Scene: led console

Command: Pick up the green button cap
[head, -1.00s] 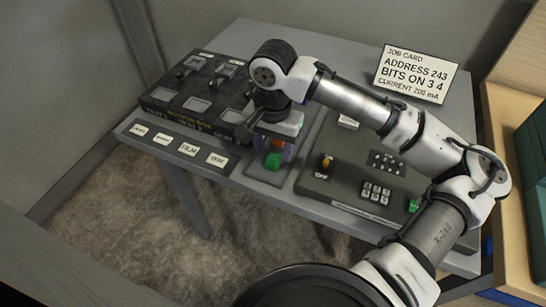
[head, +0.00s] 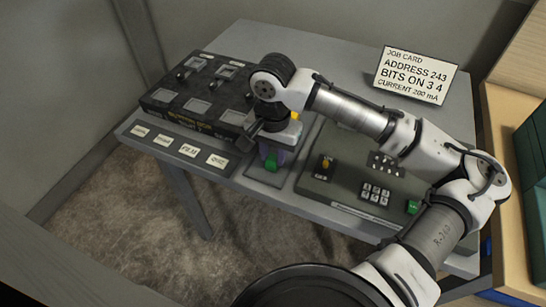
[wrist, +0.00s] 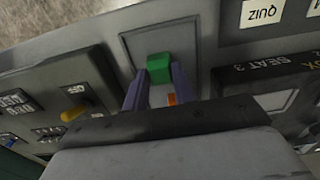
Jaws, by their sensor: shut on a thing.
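The green button cap (head: 271,163) shows in the head view just below my gripper (head: 272,154), over a grey tray pad (head: 262,176) at the table's front edge. In the wrist view the green cap (wrist: 158,67) sits between the tips of the two purple fingers of my gripper (wrist: 157,79). The gripper is shut on the cap. I cannot tell whether the cap touches the pad below. Part of the cap is hidden by the gripper in the head view.
A black button box (head: 190,107) stands to the left, close to my gripper. A dark console (head: 345,180) with a yellow-tipped switch (head: 326,162), keypad (head: 376,192) and green button (head: 413,207) is to the right. A job card (head: 415,75) stands at the back.

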